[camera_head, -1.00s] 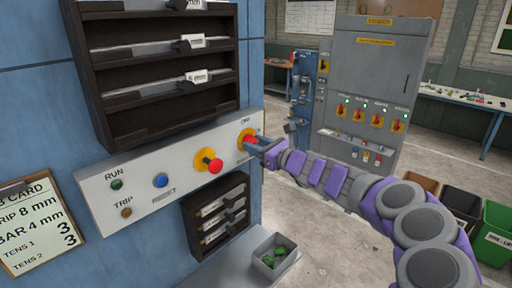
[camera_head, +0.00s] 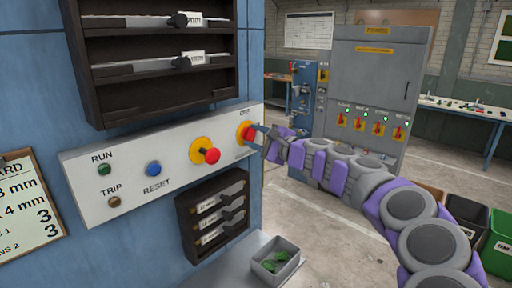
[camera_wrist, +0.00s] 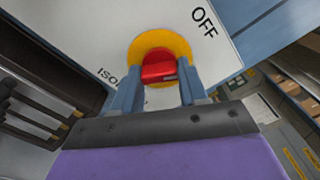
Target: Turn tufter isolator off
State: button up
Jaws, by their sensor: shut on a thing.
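The isolator is a red rotary handle on a yellow disc (camera_head: 244,132) at the right end of the white control panel (camera_head: 140,200). In the wrist view its red handle (camera_wrist: 159,68) sits between the two blue fingers of my gripper (camera_wrist: 158,84), in front of the yellow disc (camera_wrist: 178,40). The label OFF shows at the upper right of the disc, and part of a label starting "ISO" shows at its lower left. In the head view my gripper (camera_head: 258,138) reaches the handle from the right and hides part of it. The fingers are closed on the handle.
A red mushroom button on yellow (camera_head: 211,155) is left of the isolator, with a blue RESET button (camera_head: 153,168) beyond. Below are a dark rack (camera_head: 217,215) and a grey bin (camera_head: 276,262) with green bits. A grey power cabinet (camera_head: 374,90) stands behind.

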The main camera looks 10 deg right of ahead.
jog(key=n+b, duration=0.5)
jog(key=n, duration=0.1)
jog(key=shift+f+b, duration=0.2)
jog(key=shift+b, duration=0.1)
jog(key=shift+a, duration=0.1)
dwell(0.3)
jog(key=o, duration=1.1)
jog(key=shift+c, duration=0.2)
jog(key=shift+r, duration=0.1)
jog(key=p+v, duration=0.1)
jog(key=v, duration=1.6)
jog(key=shift+d, duration=0.25)
